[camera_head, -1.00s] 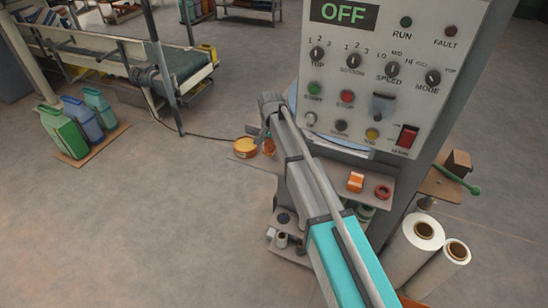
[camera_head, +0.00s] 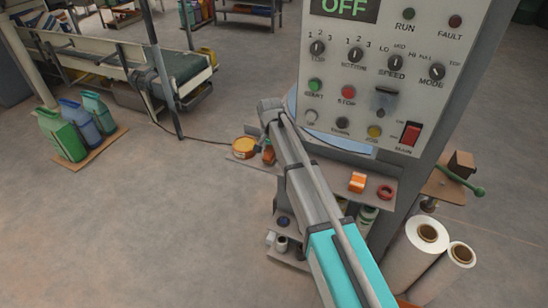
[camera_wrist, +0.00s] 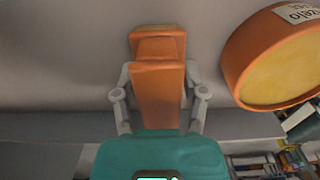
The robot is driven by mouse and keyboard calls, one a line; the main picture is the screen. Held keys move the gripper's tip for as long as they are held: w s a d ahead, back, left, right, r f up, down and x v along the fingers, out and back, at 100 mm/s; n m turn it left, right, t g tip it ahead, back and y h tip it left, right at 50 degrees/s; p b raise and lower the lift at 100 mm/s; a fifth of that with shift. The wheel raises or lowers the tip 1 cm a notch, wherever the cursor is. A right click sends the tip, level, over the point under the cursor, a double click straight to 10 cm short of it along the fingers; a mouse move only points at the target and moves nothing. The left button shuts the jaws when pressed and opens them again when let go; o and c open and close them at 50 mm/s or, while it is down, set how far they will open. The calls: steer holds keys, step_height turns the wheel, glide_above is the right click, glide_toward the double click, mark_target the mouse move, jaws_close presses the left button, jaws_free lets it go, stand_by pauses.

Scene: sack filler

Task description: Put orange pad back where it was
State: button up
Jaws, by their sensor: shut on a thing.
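The orange pad (camera_wrist: 158,95) is a stepped, block-like orange piece in the middle of the wrist view. My gripper (camera_wrist: 158,74) is shut on it, with one grey finger at each side. In the head view a small orange patch of the pad (camera_head: 268,154) shows just below the end of my arm, beside a shelf of the machine. My arm hides most of the gripper there. I cannot tell from these views whether the pad touches the shelf.
A round orange-yellow tin (camera_head: 245,147) sits close left of the pad; it is large at right in the wrist view (camera_wrist: 275,62). An orange item (camera_head: 357,182) and a red ring (camera_head: 385,192) lie on the shelf's right. The control panel (camera_head: 365,75) stands behind.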

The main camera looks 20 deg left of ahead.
mark_target(271, 147)
steer(key=shift+f, duration=0.15)
steer(key=o, duration=1)
step_height(271, 147, up, 12)
steer(key=p, duration=1.2)
stand_by(1.0)
steer(key=shift+s, duration=0.1)
